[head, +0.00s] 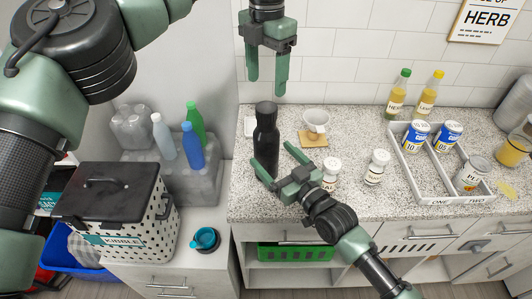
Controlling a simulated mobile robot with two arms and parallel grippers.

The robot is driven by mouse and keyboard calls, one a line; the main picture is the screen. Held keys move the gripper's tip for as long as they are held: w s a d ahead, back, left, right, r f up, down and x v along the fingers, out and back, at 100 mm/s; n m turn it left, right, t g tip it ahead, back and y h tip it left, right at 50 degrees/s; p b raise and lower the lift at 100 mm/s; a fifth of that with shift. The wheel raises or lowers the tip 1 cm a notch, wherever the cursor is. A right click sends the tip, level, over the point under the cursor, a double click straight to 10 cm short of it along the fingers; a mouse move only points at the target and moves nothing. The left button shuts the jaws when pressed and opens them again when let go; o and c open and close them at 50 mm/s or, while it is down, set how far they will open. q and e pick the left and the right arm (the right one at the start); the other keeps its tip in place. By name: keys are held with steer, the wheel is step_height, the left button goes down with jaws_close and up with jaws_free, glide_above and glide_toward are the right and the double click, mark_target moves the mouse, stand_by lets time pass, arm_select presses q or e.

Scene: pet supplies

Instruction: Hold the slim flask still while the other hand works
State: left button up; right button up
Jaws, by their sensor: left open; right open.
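The slim flask (266,143) is black with a black cap and stands upright on the speckled counter, near its left end. My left gripper (267,88) is open, fingers pointing down, above and just behind the flask's cap. My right gripper (272,164) is open low at the flask's right, its fingers spread toward it. One finger reaches across the flask's lower front and the other is to its right. I cannot tell whether either finger touches the flask.
White-capped jars (376,167) stand right of my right gripper, one partly hidden by it. A white cup (316,121) is behind. A divided tray (410,176) holds cans at right. Bottles (398,93) stand at the back. A polka-dot kibble bin (120,215) is lower left.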

mark_target(274, 157)
steer(key=shift+x, duration=1.8)
steer(key=shift+s, duration=0.1)
jaws_close()
